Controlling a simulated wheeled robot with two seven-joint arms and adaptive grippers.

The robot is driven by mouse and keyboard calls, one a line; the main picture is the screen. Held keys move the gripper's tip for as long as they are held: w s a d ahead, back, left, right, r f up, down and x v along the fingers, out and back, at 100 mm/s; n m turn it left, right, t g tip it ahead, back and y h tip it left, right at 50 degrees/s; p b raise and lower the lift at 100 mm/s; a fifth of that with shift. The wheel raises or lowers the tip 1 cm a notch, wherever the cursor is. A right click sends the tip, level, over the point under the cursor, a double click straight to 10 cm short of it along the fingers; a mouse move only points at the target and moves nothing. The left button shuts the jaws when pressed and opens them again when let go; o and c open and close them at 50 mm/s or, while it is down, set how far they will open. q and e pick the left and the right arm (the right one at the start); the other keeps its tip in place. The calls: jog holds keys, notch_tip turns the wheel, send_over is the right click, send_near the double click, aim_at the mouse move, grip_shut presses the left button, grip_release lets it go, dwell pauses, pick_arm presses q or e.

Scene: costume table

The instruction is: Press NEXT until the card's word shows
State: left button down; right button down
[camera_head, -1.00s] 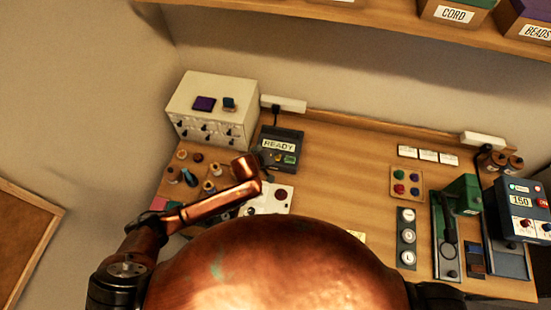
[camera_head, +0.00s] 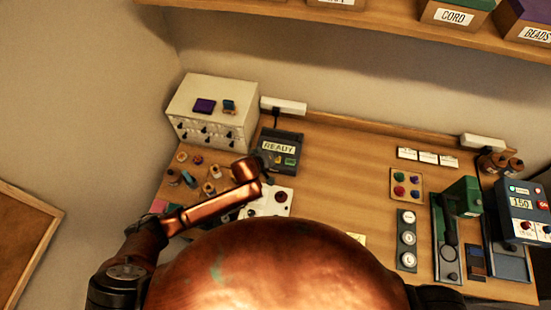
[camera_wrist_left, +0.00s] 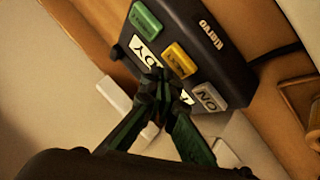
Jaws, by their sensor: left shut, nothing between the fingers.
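A dark box device (camera_head: 284,141) stands at the back left of the table, and its display (camera_head: 278,148) reads READY. In the left wrist view the device (camera_wrist_left: 205,35) has a green button (camera_wrist_left: 146,18), a yellow button (camera_wrist_left: 180,58) and a grey button (camera_wrist_left: 209,97) whose visible letters read NO. My left gripper (camera_wrist_left: 160,85) is shut and empty, its tips over the display and close to the yellow button; whether they touch is unclear. The tips hide part of the display. A pale yellow card (camera_head: 357,237) shows partly at the table's front. My right gripper is not in view.
A white drawer cabinet (camera_head: 212,105) stands left of the device. Spools (camera_head: 210,188) and a white panel with a dark knob (camera_head: 281,196) lie near my left arm. A tray of coloured pieces (camera_head: 406,184) is at the right. The table's middle is clear.

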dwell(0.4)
pick_arm(q)
jog(key=shift+f, duration=0.4)
jog(key=shift+f, duration=0.5)
dwell(0.6)
dwell(0.4)
jog(key=shift+r+p, duration=0.9)
jog(key=shift+p, duration=0.05)
notch_tip(320, 180, up, 5)
jog(key=p, duration=0.5)
jog(key=shift+r, duration=0.1)
